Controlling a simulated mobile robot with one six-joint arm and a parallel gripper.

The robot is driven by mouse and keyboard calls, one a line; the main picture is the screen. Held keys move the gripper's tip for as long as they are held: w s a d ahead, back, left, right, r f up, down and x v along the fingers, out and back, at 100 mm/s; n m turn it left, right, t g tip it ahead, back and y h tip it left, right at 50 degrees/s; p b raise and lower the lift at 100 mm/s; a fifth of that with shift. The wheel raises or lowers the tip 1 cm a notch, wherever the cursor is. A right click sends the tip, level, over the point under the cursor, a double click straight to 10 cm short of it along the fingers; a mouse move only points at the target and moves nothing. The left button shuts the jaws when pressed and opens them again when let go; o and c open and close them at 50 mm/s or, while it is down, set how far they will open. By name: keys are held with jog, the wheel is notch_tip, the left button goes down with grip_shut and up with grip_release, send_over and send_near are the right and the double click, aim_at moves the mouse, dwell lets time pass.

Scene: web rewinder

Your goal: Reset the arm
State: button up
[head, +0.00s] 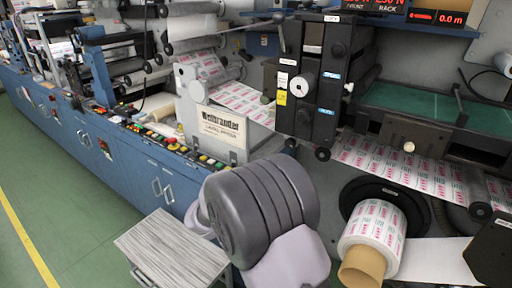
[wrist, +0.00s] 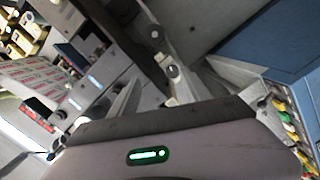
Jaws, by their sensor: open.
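My arm shows in the head view as a dark grey ribbed joint with paler links, in front of the machine at the lower middle. My gripper cannot be made out in the head view. In the wrist view my gripper (wrist: 172,74) is open, its two pale fingers spread apart, with nothing seen between them. Its dark body with a green-lit strip fills the bottom of that view. The wrist view is tilted and looks toward machine parts.
A blue web machine (head: 130,165) runs along the left and back. A printed label roll (head: 372,232) sits at the lower right. A striped grey-topped cabinet (head: 170,248) stands left of my arm. Green floor (head: 75,215) with a yellow line is clear at the left.

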jog(key=s+d+r+m+g+y, duration=0.25)
jog(key=s+d+g, duration=0.25)
jog(key=s+d, duration=0.45)
jog(key=s+d+r+m+g+y, duration=0.1)
jog(key=s+d+m+g, duration=0.35)
jog(key=s, duration=0.75)
jog(key=s+a+t+y, duration=0.1)
jog(key=s+a+y, duration=0.4)
jog(key=s, duration=0.2)
jog(key=s+a+r+m+t+y, duration=0.1)
jog(key=s+a+y, duration=0.4)
jog(key=s, duration=0.3)
jog(key=shift+r, duration=0.15)
jog(key=shift+s+t, duration=0.1)
jog(key=shift+t, duration=0.15)
